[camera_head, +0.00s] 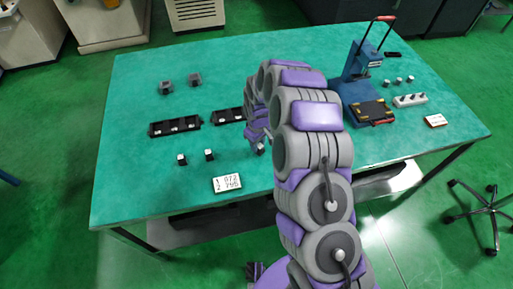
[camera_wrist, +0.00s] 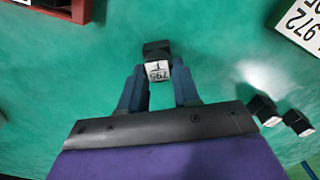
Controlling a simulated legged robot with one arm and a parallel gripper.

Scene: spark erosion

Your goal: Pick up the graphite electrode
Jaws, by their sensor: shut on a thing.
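The graphite electrode is a small black block with a white, marked label face (camera_wrist: 158,72). In the wrist view it sits between the tips of the two blue-grey fingers of my gripper (camera_wrist: 159,82), which is shut on it. The label face is turned toward the wrist camera, and its print is too small to read surely. In the head view a white face of the electrode (camera_head: 261,149) shows just below the end of my arm, near the table's front middle. My arm hides most of the gripper there. Whether the electrode touches the table cannot be told.
Two similar blocks (camera_head: 182,159) (camera_head: 209,154) stand to the left, near a white number card (camera_head: 227,184). Black racks (camera_head: 175,128) lie behind them. A blue press (camera_head: 358,72) and a white strip (camera_head: 410,100) stand right. The green table (camera_head: 125,205) is clear at front left.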

